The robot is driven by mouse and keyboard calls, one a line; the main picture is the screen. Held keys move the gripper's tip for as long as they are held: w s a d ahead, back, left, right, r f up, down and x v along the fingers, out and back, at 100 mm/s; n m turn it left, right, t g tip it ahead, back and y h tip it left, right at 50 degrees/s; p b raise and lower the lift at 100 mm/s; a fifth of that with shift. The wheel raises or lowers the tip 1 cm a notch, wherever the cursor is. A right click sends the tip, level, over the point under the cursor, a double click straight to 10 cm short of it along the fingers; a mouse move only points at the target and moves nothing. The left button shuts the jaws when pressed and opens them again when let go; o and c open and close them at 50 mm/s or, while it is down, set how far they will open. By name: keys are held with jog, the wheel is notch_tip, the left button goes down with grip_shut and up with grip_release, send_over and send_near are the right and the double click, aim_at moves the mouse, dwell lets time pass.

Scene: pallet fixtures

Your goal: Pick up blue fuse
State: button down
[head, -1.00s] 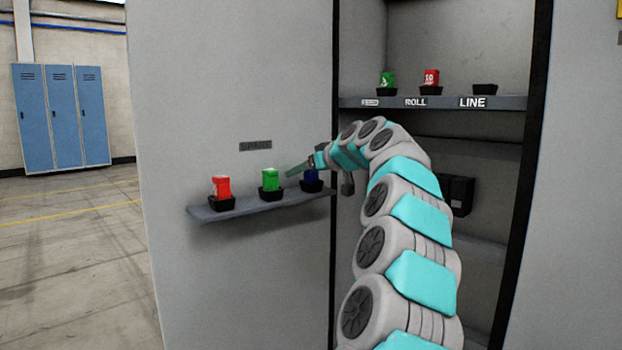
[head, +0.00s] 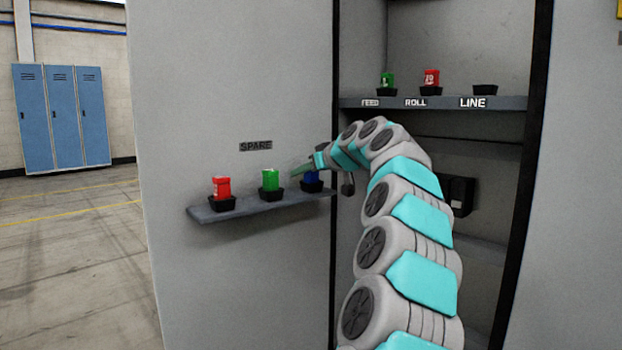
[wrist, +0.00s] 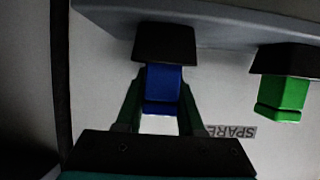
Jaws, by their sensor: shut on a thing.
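The blue fuse (head: 312,177) sits in a black holder at the right end of the spare shelf, partly hidden by my gripper in the head view. In the wrist view the blue fuse (wrist: 163,88) is between my two fingers, its end still at the black holder (wrist: 164,43). My gripper (head: 300,170) is shut on the fuse; it also shows in the wrist view (wrist: 160,100), with one finger on each side of the fuse.
On the same shelf (head: 240,208) stand a red fuse (head: 221,187) and a green fuse (head: 270,180) in holders. Inside the cabinet, an upper shelf (head: 500,103) carries a green fuse (head: 387,79), a red fuse (head: 431,77) and an empty LINE holder (head: 485,90).

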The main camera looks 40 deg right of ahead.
aim_at(297, 160)
jog(key=shift+r, duration=0.1)
jog(key=shift+r+p, duration=0.35)
jog(key=shift+r, duration=1.35)
jog(key=s+a+r, duration=0.1)
jog(key=s+a, duration=0.7)
jog(key=s, duration=0.6)
jog(key=shift+r+b, duration=0.2)
jog(key=shift+b, duration=0.25)
